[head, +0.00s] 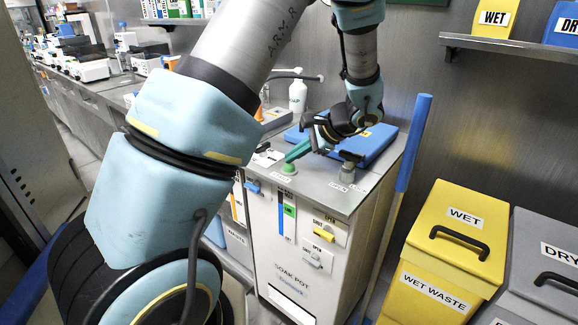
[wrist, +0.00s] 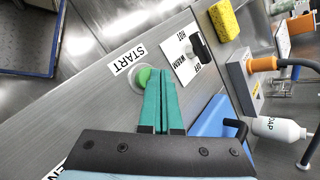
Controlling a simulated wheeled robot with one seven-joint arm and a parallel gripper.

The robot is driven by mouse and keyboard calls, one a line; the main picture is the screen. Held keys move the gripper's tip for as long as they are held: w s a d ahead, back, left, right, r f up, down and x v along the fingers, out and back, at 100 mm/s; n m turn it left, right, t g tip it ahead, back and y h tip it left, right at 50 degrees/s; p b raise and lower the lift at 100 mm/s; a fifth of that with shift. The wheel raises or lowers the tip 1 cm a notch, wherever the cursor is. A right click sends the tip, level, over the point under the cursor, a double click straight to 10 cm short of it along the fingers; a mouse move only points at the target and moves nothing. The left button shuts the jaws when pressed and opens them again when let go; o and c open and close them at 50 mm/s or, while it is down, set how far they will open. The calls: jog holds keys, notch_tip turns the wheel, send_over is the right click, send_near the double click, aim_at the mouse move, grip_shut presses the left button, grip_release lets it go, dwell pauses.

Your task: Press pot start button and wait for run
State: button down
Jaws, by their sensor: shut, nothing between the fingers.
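The soak pot (head: 294,262) is a steel cabinet with a blue lid (head: 368,142) on top. Its green start button (head: 289,168) is at the front left of the top, and it also shows in the wrist view (wrist: 145,78) beside the START label (wrist: 129,60). My gripper (head: 290,157) has green fingers, shut and empty. In the wrist view the fingertips (wrist: 162,72) are right beside the button and overlap its edge. I cannot tell whether they touch it or whether it is pressed.
A switch marked HOT, WARM and OFF (wrist: 190,50) is close to the fingers. A blue pole (head: 411,145) stands right of the pot, near the yellow wet waste bin (head: 428,292) and grey dry bin (head: 540,262).

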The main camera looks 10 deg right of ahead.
jog(key=shift+f+b, duration=0.35)
jog(key=shift+f, duration=0.2)
dwell(0.4)
jog(key=shift+r, duration=0.1)
jog(key=shift+r+p, duration=0.7)
jog(key=shift+r, duration=0.15)
jog(key=shift+r, duration=0.1)
notch_tip(320, 180, up, 5)
jog(key=p, duration=0.4)
dwell(0.5)
